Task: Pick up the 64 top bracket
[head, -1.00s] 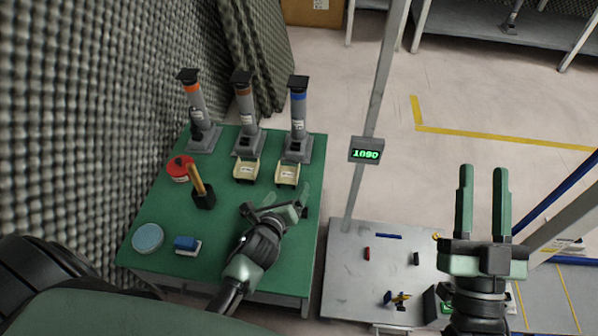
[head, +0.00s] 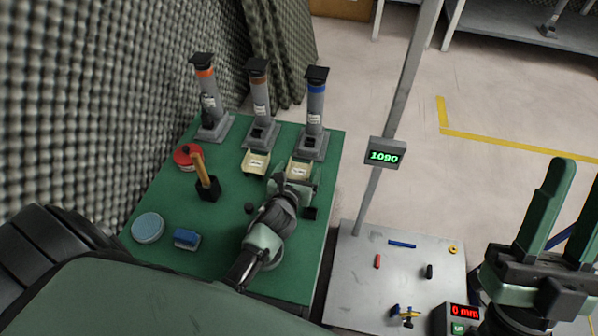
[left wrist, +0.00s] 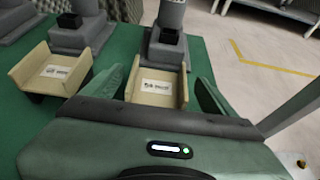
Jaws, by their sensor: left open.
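I cannot single out a 64 top bracket; the small labels are too blurred to read. A cream tray (head: 300,168) sits at the foot of the blue-banded dispenser (head: 315,110). My left gripper (head: 294,180) is open and empty at this tray's near side. In the left wrist view, the tray (left wrist: 157,90) with a white label shows between the two green fingers (left wrist: 160,88). Whether they touch it I cannot tell. My right gripper (head: 568,210) is open, fingers up and apart, at the right edge of the head view.
Two more dispensers, orange-banded (head: 208,100) and brown-banded (head: 260,100), stand left, a second cream tray (head: 256,162) beside. A red tin (head: 187,155), brush holder (head: 208,190), blue-topped block (head: 187,238) and round tin (head: 148,228) stand on the green table (head: 170,205). A post (head: 408,75) rises right.

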